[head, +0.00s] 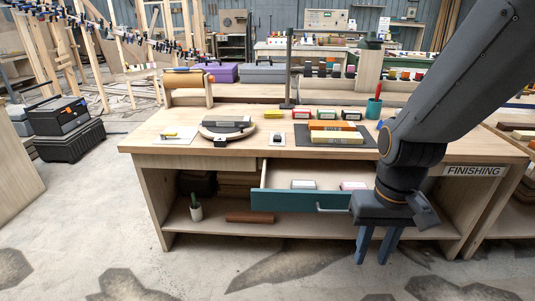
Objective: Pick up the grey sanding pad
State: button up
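My gripper (377,255) hangs at the lower right in the head view, fingers pointing down. The two blue-grey fingers are apart with nothing between them. It is in front of the bench, beside the right end of an open teal-fronted drawer (300,200). A pale grey block (303,184), possibly the grey sanding pad, lies in the drawer. A pinkish-white block (353,186) lies to its right, close to my gripper. My gripper is apart from both blocks and partly hides the drawer's right end.
The wooden bench (150,143) carries a round turntable (228,128), a dark mat (310,142) with yellow and orange blocks, and a green cup (374,109). A small plant (196,208) stands on the lower shelf. Floor in front is clear.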

aim_at(305, 185)
jog(key=z, duration=0.45)
jog(key=i, duration=1.05)
jog(key=u, duration=1.05)
